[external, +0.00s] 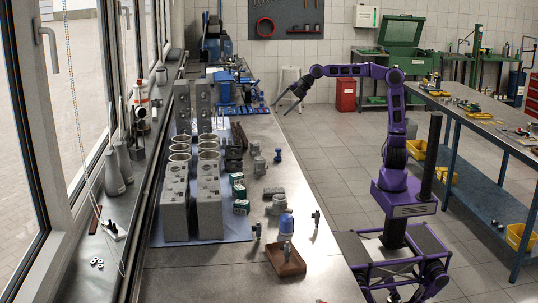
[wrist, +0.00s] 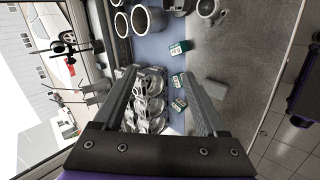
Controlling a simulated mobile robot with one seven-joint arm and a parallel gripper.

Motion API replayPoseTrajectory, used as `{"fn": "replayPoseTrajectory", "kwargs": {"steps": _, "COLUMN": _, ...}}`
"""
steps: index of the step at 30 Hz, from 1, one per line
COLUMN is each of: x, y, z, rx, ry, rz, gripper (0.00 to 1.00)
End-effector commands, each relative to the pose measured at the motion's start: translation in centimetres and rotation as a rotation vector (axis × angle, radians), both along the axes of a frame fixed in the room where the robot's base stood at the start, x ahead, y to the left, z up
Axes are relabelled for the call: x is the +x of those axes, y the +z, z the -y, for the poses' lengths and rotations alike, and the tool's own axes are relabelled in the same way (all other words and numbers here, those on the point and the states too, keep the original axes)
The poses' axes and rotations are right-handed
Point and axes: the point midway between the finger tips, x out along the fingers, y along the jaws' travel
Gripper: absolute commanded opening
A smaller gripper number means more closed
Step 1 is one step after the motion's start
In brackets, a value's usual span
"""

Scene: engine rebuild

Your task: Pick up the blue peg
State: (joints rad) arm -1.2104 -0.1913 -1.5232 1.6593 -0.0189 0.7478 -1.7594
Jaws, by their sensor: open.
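A small blue object (external: 278,155), which looks like the blue peg, stands on the metal bench (external: 315,262) near its right edge in the external view. It is too small there to make out its shape well. I cannot make it out in the wrist view. My gripper (external: 286,104) is raised near the bench's right edge, farther back than the blue object and apart from it. In the wrist view my gripper (wrist: 160,78) is open, with nothing held between its two fingers.
Grey engine blocks (external: 209,200) stand on a blue mat (external: 238,222). The windows line the left side. Open floor (external: 320,160) lies right of the bench.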

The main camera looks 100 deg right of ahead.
Motion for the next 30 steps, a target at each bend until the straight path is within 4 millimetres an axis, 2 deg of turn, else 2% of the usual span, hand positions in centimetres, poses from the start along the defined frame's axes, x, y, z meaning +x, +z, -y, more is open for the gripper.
{"fn": "replayPoseTrajectory", "kwargs": {"steps": 1, "x": -0.8, "y": -1.3, "z": -0.7, "rx": 0.044, "ry": -0.02, "rz": -0.039, "gripper": 0.74}}
{"fn": "replayPoseTrajectory", "kwargs": {"steps": 6, "x": -2.7, "y": -5.3, "z": -3.4, "rx": 0.206, "ry": -0.081, "rz": -0.141, "gripper": 0.74}}
{"fn": "replayPoseTrajectory", "kwargs": {"steps": 8, "x": -3.2, "y": -6.4, "z": -3.7, "rx": 0.247, "ry": -0.115, "rz": -0.163, "gripper": 0.74}}
{"fn": "replayPoseTrajectory", "kwargs": {"steps": 10, "x": -3.5, "y": -7.1, "z": -3.1, "rx": 0.254, "ry": -0.166, "rz": -0.165, "gripper": 0.74}}
{"fn": "replayPoseTrajectory", "kwargs": {"steps": 17, "x": -3.9, "y": -8.0, "z": 2.0, "rx": 0.181, "ry": -0.371, "rz": -0.112, "gripper": 0.74}}
{"fn": "replayPoseTrajectory", "kwargs": {"steps": 30, "x": -6.0, "y": -11.3, "z": 14.9, "rx": 0.031, "ry": -0.782, "rz": 0.102, "gripper": 0.74}}
